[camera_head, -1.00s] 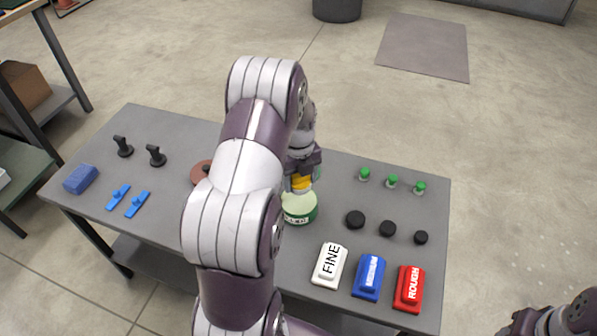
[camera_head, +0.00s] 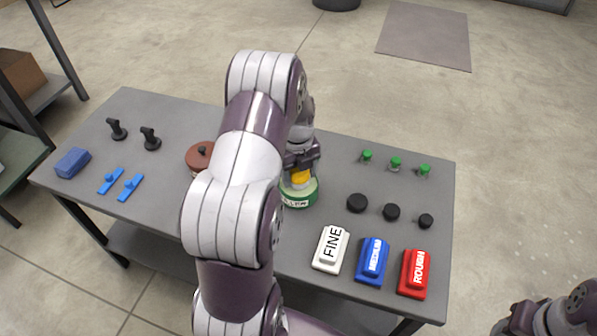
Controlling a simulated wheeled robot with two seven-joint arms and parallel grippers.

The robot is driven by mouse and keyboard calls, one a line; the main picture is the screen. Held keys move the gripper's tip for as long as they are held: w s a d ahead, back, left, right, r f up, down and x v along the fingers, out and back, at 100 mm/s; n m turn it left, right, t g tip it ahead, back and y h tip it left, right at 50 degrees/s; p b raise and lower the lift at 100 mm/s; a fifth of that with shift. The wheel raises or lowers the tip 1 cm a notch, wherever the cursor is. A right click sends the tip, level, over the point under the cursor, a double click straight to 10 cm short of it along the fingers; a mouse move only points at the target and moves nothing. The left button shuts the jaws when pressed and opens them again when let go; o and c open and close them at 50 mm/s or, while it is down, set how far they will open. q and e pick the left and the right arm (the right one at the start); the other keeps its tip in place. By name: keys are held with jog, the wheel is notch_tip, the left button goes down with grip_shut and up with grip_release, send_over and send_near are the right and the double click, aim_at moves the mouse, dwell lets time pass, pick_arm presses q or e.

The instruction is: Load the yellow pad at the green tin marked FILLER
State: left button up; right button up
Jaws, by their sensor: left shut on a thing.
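The green tin marked FILLER (camera_head: 299,198) stands on the grey table, partly hidden by my left arm. The yellow pad (camera_head: 303,178) is at the tin's open top, over its pale filling. My left gripper (camera_head: 303,165) is shut on the yellow pad from above. The pad looks to be at or just inside the rim; I cannot tell whether it touches the filling. My right gripper is not clearly seen; only part of my right arm shows at the lower right corner.
A brown round lidded thing (camera_head: 200,155) stands left of the tin, partly behind my arm. White FINE (camera_head: 330,249), blue MEDIUM (camera_head: 372,261) and red ROUGH (camera_head: 413,273) blocks lie at front right. Black discs (camera_head: 391,212) and green-topped pegs (camera_head: 396,163) stand right. A blue block (camera_head: 73,163) lies far left.

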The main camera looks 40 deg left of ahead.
pick_arm(q)
jog(key=shift+f, duration=0.45)
dwell(0.5)
jog(key=shift+s+f, duration=0.1)
dwell(1.1)
notch_tip(320, 180, up, 7)
jog(key=p, duration=0.6)
jog(key=shift+p, duration=0.35)
dwell(0.3)
